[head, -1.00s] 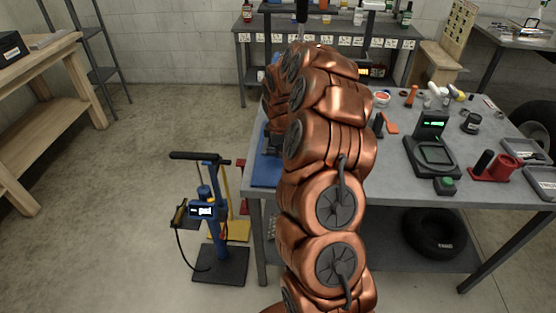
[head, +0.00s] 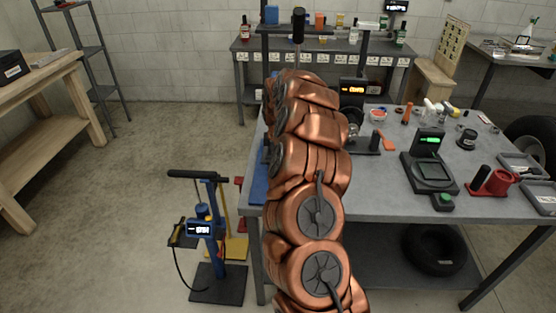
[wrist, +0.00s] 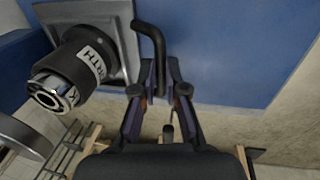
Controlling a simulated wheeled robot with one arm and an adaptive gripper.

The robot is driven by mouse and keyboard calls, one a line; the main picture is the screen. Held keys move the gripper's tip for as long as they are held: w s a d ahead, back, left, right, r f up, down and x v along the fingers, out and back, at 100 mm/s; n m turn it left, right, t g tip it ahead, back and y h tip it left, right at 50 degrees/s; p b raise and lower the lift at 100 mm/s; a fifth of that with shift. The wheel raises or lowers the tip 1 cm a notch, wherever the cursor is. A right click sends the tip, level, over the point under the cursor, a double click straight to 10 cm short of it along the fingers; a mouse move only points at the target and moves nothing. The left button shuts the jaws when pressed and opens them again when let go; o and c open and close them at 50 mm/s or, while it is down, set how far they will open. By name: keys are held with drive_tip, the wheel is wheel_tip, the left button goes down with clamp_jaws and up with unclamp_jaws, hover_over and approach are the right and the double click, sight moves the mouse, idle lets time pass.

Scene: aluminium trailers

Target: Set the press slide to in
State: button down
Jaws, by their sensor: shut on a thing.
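In the wrist view my gripper (wrist: 160,88) is shut on a black bent handle (wrist: 148,36), which comes down between its fingertips. The handle is beside a grey metal plate (wrist: 124,42) bearing a black cylinder (wrist: 84,62) with white lettering and a chrome end. A blue surface (wrist: 225,45) lies behind. I cannot tell from this close view where the slide stands between in and out. In the head view my copper arm hides the gripper and most of the press area. An upright rod with a black knob (head: 298,24) shows above the arm.
The grey workbench (head: 400,195) to the right holds a scale (head: 431,165), a red holder (head: 492,182) and small tools. A blue pump stand (head: 216,240) is on the floor to the left. Open floor (head: 120,190) lies further left.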

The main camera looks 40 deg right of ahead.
drive_tip(key=c, duration=1.2)
unclamp_jaws()
drive_tip(key=shift+w+d, duration=0.15)
drive_tip(key=shift+w, duration=0.05)
wheel_tip(320, 180, up, 12)
drive_tip(key=s+a, duration=0.1)
drive_tip(key=shift+s+a, duration=0.2)
drive_tip(key=shift+s, duration=0.15)
drive_tip(key=shift+f, duration=0.1)
